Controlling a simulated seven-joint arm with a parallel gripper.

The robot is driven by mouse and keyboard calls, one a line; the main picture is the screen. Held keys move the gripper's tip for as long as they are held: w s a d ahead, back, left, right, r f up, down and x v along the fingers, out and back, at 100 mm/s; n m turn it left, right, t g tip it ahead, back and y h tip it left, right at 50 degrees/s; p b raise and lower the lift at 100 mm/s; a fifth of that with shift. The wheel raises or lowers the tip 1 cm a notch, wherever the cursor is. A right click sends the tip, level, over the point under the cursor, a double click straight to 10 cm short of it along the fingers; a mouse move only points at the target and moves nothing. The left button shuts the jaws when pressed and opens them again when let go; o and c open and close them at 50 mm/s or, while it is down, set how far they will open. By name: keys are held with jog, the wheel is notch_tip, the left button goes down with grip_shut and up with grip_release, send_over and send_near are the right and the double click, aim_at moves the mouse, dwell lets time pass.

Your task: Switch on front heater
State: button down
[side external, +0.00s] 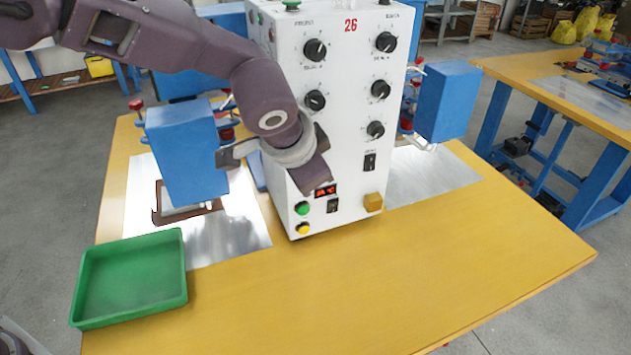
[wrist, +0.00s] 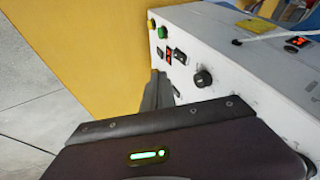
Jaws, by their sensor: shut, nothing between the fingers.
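The white control box (side external: 345,75) stands on the yellow table. A label on its upper left seems to read FRONT. One black rocker switch (side external: 370,162) is at right and another (side external: 332,206) is low beside the red display (side external: 325,190). My dark hand covers the lower left panel in the side view, so any switch behind it is hidden there. In the wrist view a dark rocker (wrist: 180,57) sits between a knob (wrist: 203,77) and the display. My gripper (wrist: 157,82) is shut and empty, close to the panel; contact and switch positions cannot be told.
A green tray (side external: 130,279) is at front left. The front table is clear.

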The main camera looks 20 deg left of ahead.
jog(key=shift+w+d+f, duration=0.15)
jog(key=shift+d+f, duration=0.15)
jog(key=shift+d, duration=0.05)
jog(key=w+a+f, duration=0.3)
jog(key=w+f, duration=0.5)
jog(key=shift+w+a+f, duration=0.25)
jog(key=shift+f, duration=0.1)
